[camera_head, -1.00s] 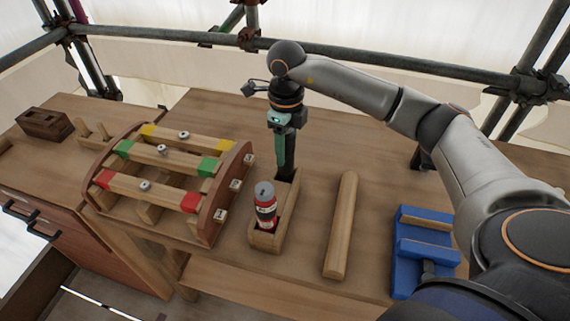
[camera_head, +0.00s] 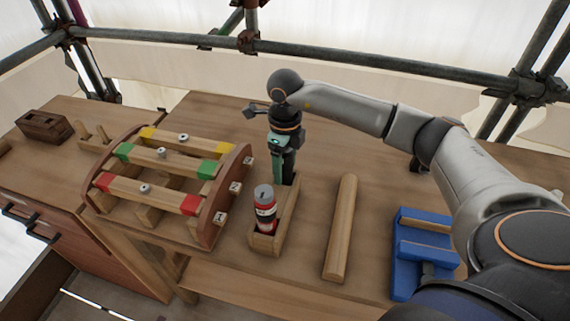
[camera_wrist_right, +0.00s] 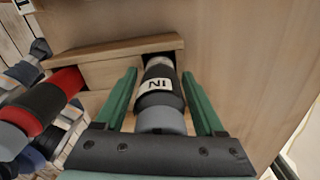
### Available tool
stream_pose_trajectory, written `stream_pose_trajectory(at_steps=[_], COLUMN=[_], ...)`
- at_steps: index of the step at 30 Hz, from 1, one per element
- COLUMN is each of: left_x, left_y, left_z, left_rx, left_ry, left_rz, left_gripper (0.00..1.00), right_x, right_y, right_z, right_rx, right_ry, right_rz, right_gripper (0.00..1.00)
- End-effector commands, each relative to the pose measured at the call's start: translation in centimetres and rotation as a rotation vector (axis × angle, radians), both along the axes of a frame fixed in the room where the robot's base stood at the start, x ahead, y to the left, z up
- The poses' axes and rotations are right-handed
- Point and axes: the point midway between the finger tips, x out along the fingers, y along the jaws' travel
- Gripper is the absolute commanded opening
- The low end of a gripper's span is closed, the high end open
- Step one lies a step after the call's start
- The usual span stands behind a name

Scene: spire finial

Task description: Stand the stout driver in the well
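A dark, thick driver (camera_wrist_right: 160,95) with a grey end and a white label stands between the green fingers of my right gripper (camera_wrist_right: 160,88). Thin gaps show on both sides of it, so the gripper looks open around it. Its far end goes down into the opening of a wooden box (camera_wrist_right: 105,52). In the head view the right gripper (camera_head: 283,166) is low over the far end of this box (camera_head: 263,242), and the fingers partly hide the dark driver. A red and black driver (camera_head: 265,210) with a grey top stands in the near end. My left gripper is out of view.
A curved wooden rack (camera_head: 215,210) with coloured bars stands left of the box. A wooden bar (camera_head: 341,228) lies to the right, then a blue fixture (camera_head: 409,255). Scaffold rails run behind the bench.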

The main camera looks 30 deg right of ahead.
Motion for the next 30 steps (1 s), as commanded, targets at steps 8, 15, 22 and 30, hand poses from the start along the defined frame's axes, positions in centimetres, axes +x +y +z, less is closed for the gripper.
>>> stream_pose_trajectory(at_steps=[8, 15, 22, 30], left_x=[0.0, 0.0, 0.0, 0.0], left_y=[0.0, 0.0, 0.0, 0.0], left_z=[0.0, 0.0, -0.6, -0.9], left_rx=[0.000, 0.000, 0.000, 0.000], left_ry=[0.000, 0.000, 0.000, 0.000], left_rz=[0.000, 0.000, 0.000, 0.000], left_gripper=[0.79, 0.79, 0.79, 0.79], right_x=[0.0, 0.1, 0.1, 0.1], right_y=[0.0, 0.0, 0.0, 0.0], right_z=[0.0, 2.2, 7.3, 11.5], right_rx=[0.000, 0.001, 0.001, 0.001], right_ry=[0.000, -0.004, -0.005, -0.002], right_rz=[0.000, 0.001, 0.000, 0.001], right_gripper=[0.79, 0.79, 0.79, 0.79])
